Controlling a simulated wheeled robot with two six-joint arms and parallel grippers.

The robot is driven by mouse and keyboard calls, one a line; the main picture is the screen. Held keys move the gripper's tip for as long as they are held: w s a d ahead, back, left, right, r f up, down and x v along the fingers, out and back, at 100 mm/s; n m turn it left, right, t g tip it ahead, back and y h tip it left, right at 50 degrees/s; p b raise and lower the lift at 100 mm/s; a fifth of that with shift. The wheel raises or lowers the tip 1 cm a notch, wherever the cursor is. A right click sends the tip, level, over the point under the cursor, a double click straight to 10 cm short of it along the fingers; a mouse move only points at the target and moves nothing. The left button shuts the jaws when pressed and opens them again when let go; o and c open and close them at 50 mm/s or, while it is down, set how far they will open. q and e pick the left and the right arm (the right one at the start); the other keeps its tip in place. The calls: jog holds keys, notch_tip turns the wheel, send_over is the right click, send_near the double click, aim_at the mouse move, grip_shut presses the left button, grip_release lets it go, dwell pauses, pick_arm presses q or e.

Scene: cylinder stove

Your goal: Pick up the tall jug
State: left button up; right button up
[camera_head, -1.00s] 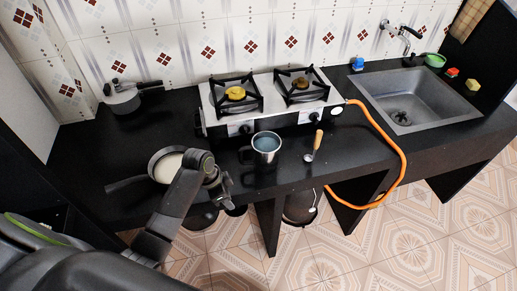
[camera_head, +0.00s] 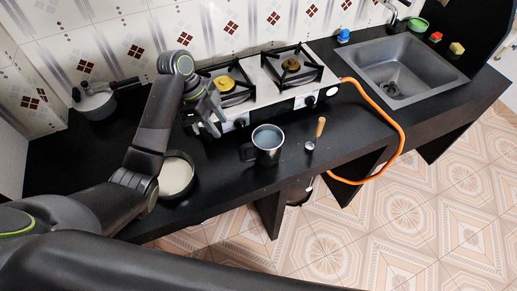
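A steel jug (camera_head: 267,146) with a dark handle on its left side stands upright on the black counter, in front of the stove; it is open at the top. It is the only jug-like vessel I make out. My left gripper (camera_head: 209,122) is up and left of the jug, over the counter by the stove's front left corner. Its fingers look apart with nothing between them, and it is clear of the jug. My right gripper is out of view.
A two-burner stove (camera_head: 265,85) stands behind the jug. A ladle with a wooden handle (camera_head: 320,127) lies right of it. A pan (camera_head: 176,176) is partly behind my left arm. An orange hose (camera_head: 401,137) hangs over the front edge; a sink (camera_head: 400,70) is at right.

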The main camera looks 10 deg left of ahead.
pick_arm(q)
jog(key=b, duration=0.3)
send_near(242, 153)
jog(key=b+x, duration=0.2)
jog(key=x, duration=0.1)
jog(key=b+x, duration=0.2)
jog(key=shift+a+f, duration=0.2)
jog(key=shift+a, duration=0.1)
jog(key=x, duration=0.3)
jog(key=b+x, duration=0.1)
jog(key=x, duration=0.1)
jog(key=shift+w, duration=0.35)
jog(key=shift+d+f, duration=0.2)
jog(key=shift+f, duration=0.25)
grip_shut()
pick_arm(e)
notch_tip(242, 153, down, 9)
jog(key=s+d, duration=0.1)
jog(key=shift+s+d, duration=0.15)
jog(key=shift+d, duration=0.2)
